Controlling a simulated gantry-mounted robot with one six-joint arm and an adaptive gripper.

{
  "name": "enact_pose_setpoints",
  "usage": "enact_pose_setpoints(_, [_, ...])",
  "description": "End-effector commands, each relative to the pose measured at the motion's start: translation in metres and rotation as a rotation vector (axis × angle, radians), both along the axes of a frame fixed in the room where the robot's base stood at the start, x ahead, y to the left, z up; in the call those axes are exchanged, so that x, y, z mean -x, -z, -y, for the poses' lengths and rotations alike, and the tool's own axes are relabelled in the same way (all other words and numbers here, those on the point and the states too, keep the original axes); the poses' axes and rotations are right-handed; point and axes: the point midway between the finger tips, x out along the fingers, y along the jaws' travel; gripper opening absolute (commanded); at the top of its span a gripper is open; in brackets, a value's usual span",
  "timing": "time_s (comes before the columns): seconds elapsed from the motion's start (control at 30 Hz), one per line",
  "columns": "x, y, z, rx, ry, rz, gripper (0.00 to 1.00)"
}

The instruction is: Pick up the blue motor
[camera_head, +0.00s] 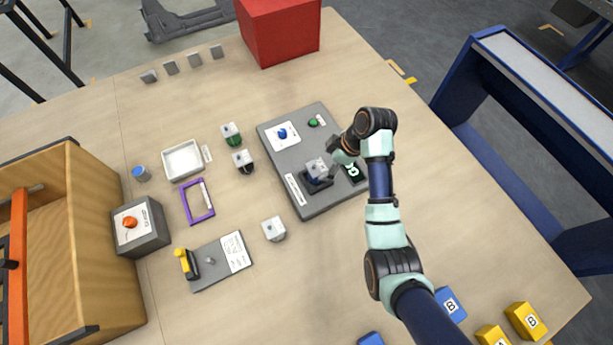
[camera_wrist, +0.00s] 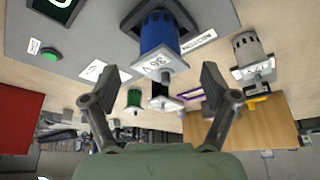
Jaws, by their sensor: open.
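The blue motor (camera_wrist: 158,35) sits upright in a dark holder on the grey panel (camera_head: 280,140). In the wrist view it has a blue ribbed body and a light square end plate marked "36V" with a shaft. In the head view the motor (camera_head: 318,175) shows its grey top plate, partly beside my gripper (camera_head: 334,163). In the wrist view my gripper (camera_wrist: 160,82) is open, its two fingers apart to either side of the motor's plate. The motor lies ahead of the fingertips, and nothing is between them. I cannot tell whether a finger touches it.
A green motor (camera_head: 231,135), a black motor (camera_head: 244,162) and a grey motor (camera_head: 273,229) stand on the table nearby. The panel also holds a green button (camera_head: 313,122), a blue knob (camera_head: 283,132) and a dark display (camera_head: 354,172). A red box (camera_head: 278,35) stands at the back.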

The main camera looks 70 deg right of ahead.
Motion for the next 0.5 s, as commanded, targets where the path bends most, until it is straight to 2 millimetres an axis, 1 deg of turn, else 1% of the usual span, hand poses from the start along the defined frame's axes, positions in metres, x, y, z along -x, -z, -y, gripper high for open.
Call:
enact_pose_setpoints(0.2, [-0.010, 0.024, -0.004, 0.000, 0.000, -0.001, 0.86])
enact_pose_setpoints(0.33, [-0.012, 0.029, -0.004, 0.000, 0.000, -0.001, 0.86])
enact_pose_setpoints(0.5, [-0.025, 0.057, -0.011, 0.000, 0.000, -0.002, 0.86])
